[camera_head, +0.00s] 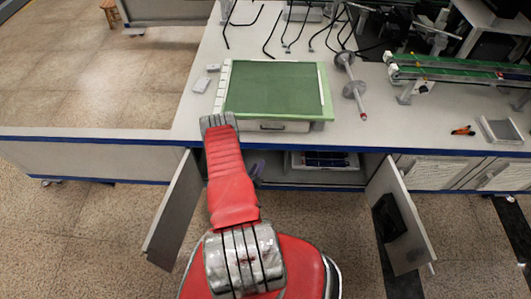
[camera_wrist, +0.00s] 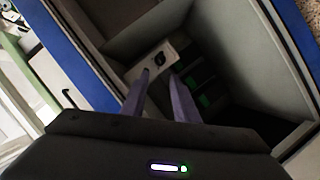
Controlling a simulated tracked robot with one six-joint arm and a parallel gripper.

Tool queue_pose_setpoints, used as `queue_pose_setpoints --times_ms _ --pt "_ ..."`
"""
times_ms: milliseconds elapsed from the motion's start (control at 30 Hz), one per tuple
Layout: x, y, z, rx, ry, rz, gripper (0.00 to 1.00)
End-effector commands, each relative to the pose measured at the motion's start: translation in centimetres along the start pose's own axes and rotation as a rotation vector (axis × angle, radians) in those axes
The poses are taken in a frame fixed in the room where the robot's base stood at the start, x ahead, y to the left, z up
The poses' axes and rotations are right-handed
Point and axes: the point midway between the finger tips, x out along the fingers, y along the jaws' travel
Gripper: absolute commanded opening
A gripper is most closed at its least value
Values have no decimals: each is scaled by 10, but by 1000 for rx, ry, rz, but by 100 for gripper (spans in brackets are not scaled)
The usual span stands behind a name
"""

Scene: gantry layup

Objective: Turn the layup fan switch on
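In the wrist view, a small pale plate with a black switch (camera_wrist: 159,58) is fixed inside the open cabinet, just beyond my fingertips. I take it to be the fan switch; its on or off position is too small to tell. My gripper (camera_wrist: 160,74) has its two purple-grey fingers apart with nothing between them. The fingertips point at the plate and look close to it; I cannot tell whether they touch. In the head view, my gripper (camera_head: 258,170) shows partly at the cabinet opening under the bench, mostly behind my red arm. The switch is hidden there.
The open cabinet doors stand left (camera_head: 174,208) and right (camera_head: 402,212) of my arm. The bench (camera_head: 190,118) has a blue edge and carries a green mat (camera_head: 275,88). Dark items with green parts (camera_wrist: 205,95) sit deeper in the cabinet. Floor is free at left.

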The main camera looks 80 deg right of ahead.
Motion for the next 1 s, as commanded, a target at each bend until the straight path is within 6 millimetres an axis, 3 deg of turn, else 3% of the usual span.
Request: queue_pose_setpoints --times_ms 700,1000 --pt "100 0 0 1 0 0 27" --pt "126 0 0 0 0 -1 27"
